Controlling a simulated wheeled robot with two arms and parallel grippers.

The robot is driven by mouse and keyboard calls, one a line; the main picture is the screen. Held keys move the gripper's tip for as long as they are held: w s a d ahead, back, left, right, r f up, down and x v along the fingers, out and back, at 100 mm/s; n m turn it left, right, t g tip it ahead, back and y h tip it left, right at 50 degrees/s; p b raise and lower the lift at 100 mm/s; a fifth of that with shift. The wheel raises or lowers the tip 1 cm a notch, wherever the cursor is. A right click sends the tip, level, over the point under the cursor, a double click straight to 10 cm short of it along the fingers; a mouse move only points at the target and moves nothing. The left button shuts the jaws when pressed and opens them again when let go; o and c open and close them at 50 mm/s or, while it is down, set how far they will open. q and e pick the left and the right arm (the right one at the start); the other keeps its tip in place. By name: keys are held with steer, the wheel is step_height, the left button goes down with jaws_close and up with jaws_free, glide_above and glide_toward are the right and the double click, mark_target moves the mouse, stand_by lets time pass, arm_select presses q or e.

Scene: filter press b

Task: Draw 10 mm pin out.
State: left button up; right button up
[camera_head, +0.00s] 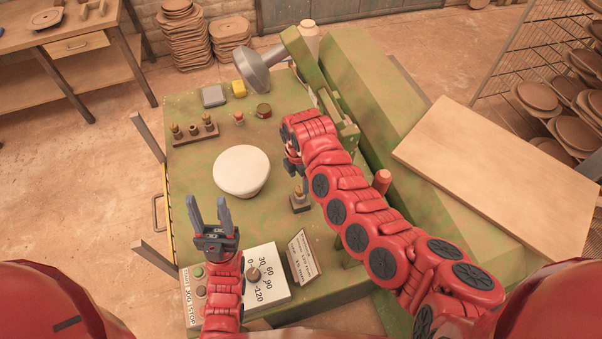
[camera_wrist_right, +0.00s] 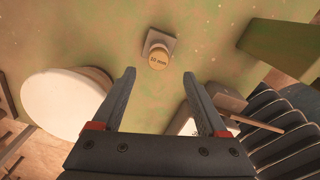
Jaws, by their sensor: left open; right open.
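The 10 mm pin (camera_wrist_right: 158,59) has a round brass-coloured top marked "10 mm" and stands in a small square block (camera_wrist_right: 154,41) on the green bed. In the head view the pin (camera_head: 298,190) stands upright right of the white disc. My right gripper (camera_wrist_right: 158,76) is open and empty, with the pin beyond its fingertips and roughly centred between them in the wrist view. In the head view its fingers are mostly hidden by my arm. My left gripper (camera_head: 208,204) is open and empty, above the bed at the front left.
A white round disc (camera_head: 241,171) lies left of the pin. A rack (camera_head: 195,133) with several brass-topped pieces stands at the left. A dial plate (camera_head: 267,277) and a printed card (camera_head: 303,257) sit in front. A green beam (camera_head: 372,95) runs along the right.

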mark_target(300, 188)
steer(key=f+b, duration=0.2)
steer(key=f, duration=0.1)
steer(key=f+b, duration=0.2)
steer(key=f, duration=0.1)
steer(key=shift+w+d+b, duration=0.1)
steer(key=shift+w+b, duration=0.1)
steer(key=shift+b, duration=0.2)
steer(key=shift+f+b, duration=0.4)
steer(key=shift+b, duration=0.05)
steer(key=shift+r, duration=0.1)
steer(key=shift+c, duration=0.2)
jaws_close()
